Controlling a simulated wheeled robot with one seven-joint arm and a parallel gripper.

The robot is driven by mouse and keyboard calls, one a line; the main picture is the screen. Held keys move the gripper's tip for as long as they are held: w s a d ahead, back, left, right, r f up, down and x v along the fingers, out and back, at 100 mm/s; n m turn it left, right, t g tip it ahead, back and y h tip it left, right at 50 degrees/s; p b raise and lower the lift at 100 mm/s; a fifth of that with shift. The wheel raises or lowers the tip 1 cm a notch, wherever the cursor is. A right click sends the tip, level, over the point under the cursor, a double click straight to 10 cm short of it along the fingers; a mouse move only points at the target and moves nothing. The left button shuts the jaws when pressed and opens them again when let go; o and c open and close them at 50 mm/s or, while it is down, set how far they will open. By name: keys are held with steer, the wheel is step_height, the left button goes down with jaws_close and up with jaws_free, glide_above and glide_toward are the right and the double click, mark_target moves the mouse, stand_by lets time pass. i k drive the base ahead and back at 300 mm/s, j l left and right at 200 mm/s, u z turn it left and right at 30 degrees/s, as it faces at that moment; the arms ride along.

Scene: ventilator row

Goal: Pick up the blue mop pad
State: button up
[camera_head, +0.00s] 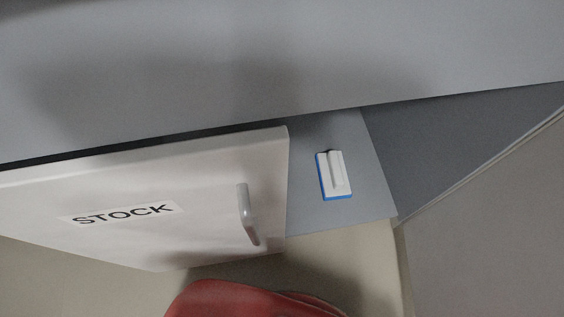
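The blue mop pad (340,198) shows as a thin blue edge along the left and lower sides of a white block (341,174) with a raised ridge. It lies on a grey-blue surface (305,205), to the right of the white door marked STOCK. Most of the blue part is hidden under the white part. My gripper is not in view, and nothing touches the pad.
The white STOCK door (120,230) has a grey handle (247,214). A large grey panel (250,60) fills the top. A red rounded object (240,300) sits at the bottom. A grey wall (490,230) stands at the right. Bare surface surrounds the pad.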

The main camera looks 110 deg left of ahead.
mark_target(334, 182)
steer(key=u, duration=3.15)
steer(key=k+l+u, duration=0.1)
steer(key=u, duration=0.25)
steer(key=k+l+u, duration=0.2)
steer(key=u, duration=0.2)
